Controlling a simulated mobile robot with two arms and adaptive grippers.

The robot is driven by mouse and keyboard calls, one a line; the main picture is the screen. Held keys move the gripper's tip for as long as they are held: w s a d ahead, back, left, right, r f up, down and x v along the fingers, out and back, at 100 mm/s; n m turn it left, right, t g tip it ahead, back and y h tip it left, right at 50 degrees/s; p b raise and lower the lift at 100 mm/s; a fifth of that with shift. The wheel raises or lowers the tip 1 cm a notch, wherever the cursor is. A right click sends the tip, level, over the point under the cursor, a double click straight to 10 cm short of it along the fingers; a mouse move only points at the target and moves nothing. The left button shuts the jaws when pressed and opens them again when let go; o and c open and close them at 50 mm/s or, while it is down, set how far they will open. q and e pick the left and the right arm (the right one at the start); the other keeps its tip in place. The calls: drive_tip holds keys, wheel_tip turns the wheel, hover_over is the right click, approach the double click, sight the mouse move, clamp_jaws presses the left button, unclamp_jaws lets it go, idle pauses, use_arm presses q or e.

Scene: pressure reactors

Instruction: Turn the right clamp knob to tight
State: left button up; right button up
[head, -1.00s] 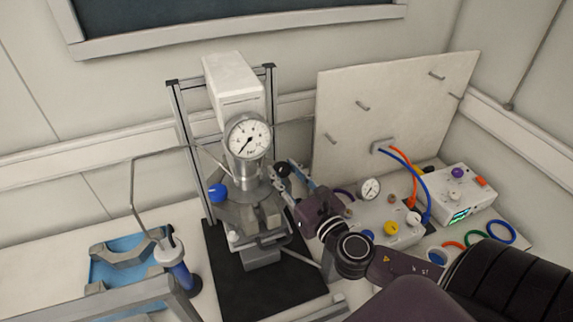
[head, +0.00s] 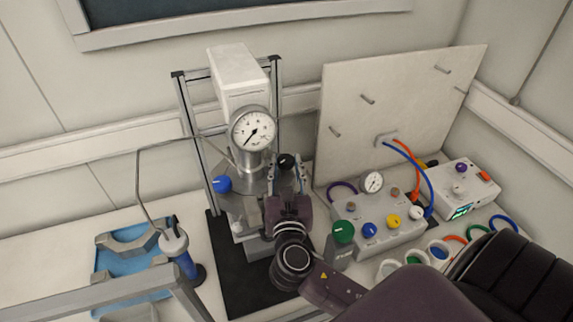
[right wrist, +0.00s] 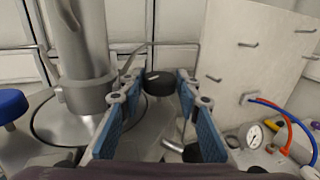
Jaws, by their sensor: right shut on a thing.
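The right clamp knob is a black round knob (head: 286,161) on the right side of the reactor (head: 250,170). It also shows in the right wrist view as a black knob with a pale mark (right wrist: 160,84). My right gripper (head: 287,174) is at this knob from the front, with its blue-padded fingers on either side of it. It is shut on the knob, and its fingers and body hide the stem and part of the clamp. A blue knob (head: 221,184) sits on the reactor's left side. My left gripper is not in view.
A pressure gauge (head: 253,129) stands on top of the reactor. To the right is a grey valve box (head: 385,240) with several coloured knobs and hoses, with a green knob (head: 343,232) in front. A blue tray (head: 130,272) lies left.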

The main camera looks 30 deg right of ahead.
drive_tip(key=o, duration=1.2)
drive_tip(key=shift+d, duration=0.1)
drive_tip(key=shift+c, duration=0.2)
drive_tip(key=shift+s+a, duration=0.35)
drive_tip(key=v, duration=0.7)
